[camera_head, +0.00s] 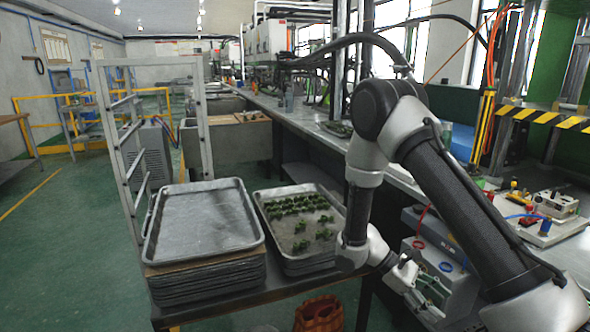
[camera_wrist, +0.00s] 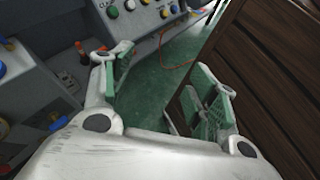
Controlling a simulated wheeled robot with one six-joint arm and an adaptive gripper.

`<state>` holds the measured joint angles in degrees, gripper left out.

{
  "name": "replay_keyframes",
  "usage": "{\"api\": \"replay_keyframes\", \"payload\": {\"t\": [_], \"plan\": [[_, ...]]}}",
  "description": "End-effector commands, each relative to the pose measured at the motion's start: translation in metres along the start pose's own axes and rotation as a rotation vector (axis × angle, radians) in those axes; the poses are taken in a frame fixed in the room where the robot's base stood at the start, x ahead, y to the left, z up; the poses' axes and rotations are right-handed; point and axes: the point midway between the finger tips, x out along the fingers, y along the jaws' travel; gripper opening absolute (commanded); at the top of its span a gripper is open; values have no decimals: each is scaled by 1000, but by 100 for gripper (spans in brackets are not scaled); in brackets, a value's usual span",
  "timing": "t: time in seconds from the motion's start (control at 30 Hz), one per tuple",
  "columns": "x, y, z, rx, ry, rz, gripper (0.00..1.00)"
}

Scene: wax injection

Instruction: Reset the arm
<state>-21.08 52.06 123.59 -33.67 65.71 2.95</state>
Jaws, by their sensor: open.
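My gripper (camera_head: 432,290) hangs at the lower right of the head view, at the end of my bent arm. It is beside the right end of the table with the trays and in front of a grey control box. In the wrist view my gripper (camera_wrist: 163,92) shows two green-padded fingers spread apart. Nothing is between them but the green floor (camera_wrist: 160,75) farther off. The fingers hold nothing that I can see.
An empty metal tray (camera_head: 203,222) tops a stack on the table. Another tray (camera_head: 263,212) holds several small green pieces. A grey control box (camera_head: 440,262) stands close by my gripper. A dark wooden panel (camera_wrist: 270,70) fills the wrist view's right side. A woven basket (camera_head: 318,316) is below the table.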

Motion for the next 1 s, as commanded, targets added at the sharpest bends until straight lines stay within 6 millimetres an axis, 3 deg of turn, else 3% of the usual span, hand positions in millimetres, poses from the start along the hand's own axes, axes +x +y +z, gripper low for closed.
{"api": "replay_keyframes", "payload": {"t": [0.1,0.5,0.8,1.0], "plan": [[-22,-7,46,115,146,-112,59],[-65,-44,173,461,642,-397,59],[-76,-71,256,700,1009,-498,59],[-76,-78,304,829,1206,-464,59]]}}
